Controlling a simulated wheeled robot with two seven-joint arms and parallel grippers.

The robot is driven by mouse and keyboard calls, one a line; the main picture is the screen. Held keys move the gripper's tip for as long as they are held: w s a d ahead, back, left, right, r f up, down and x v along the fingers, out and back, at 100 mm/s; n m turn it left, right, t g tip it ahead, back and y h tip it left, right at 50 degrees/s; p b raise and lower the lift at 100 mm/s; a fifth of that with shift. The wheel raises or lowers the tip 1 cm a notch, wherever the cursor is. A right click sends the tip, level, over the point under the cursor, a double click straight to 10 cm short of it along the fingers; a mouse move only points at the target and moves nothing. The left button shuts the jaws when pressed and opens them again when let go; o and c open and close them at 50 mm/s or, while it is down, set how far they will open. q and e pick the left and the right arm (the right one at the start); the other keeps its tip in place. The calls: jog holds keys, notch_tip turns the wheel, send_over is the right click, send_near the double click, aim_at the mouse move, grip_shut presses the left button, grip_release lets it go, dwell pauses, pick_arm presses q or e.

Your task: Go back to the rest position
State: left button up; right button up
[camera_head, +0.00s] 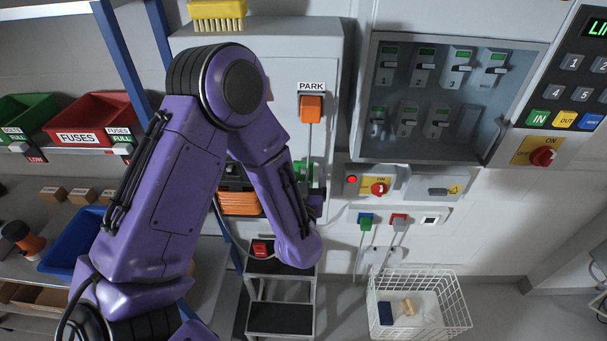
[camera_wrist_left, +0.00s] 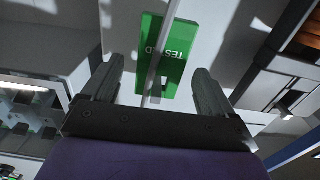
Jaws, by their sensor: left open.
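My left arm (camera_head: 165,190) comes in from the left, bent at a raised elbow, with its forearm pointing down in front of the grey cabinet. In the left wrist view my left gripper (camera_wrist_left: 158,72) is open, with nothing gripped between its fingers. In the head view a bit of green (camera_head: 301,172) shows past the forearm. The gripper itself is mostly hidden there behind the forearm. My right gripper is in neither view.
Shelves with a red FUSES bin (camera_head: 88,118) are at left. A step stool (camera_head: 281,318) and white wire basket (camera_head: 448,312) stand below.

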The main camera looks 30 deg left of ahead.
pick_arm(q)
jog(key=shift+s+d+f+h+b, duration=0.75)
jog(key=shift+s+d+f+h, duration=0.75)
jog(key=shift+s+d, duration=1.7)
jog(key=s+f+g+h+b, duration=0.1)
jog(key=s+f+g+h, duration=0.1)
jog(key=f, duration=0.5)
jog(key=s+f+g+h+b, duration=0.1)
jog(key=s+f+g+b, duration=0.15)
jog(key=f, duration=0.55)
jog(key=s+a+f+g+b, duration=0.1)
jog(key=s+a+f+g, duration=0.1)
jog(key=s+f, duration=0.7)
jog(key=s+a+f+g+b, duration=0.1)
jog(key=s+a+f+g, duration=0.2)
jog(key=s+f+g, duration=0.2)
jog(key=s+f, duration=0.3)
jog(key=s, duration=0.1)
jog(key=shift+a+f+b, duration=0.15)
jog(key=shift+f+b, duration=0.15)
jog(key=shift+f, duration=0.05)
jog(key=shift+g, duration=0.25)
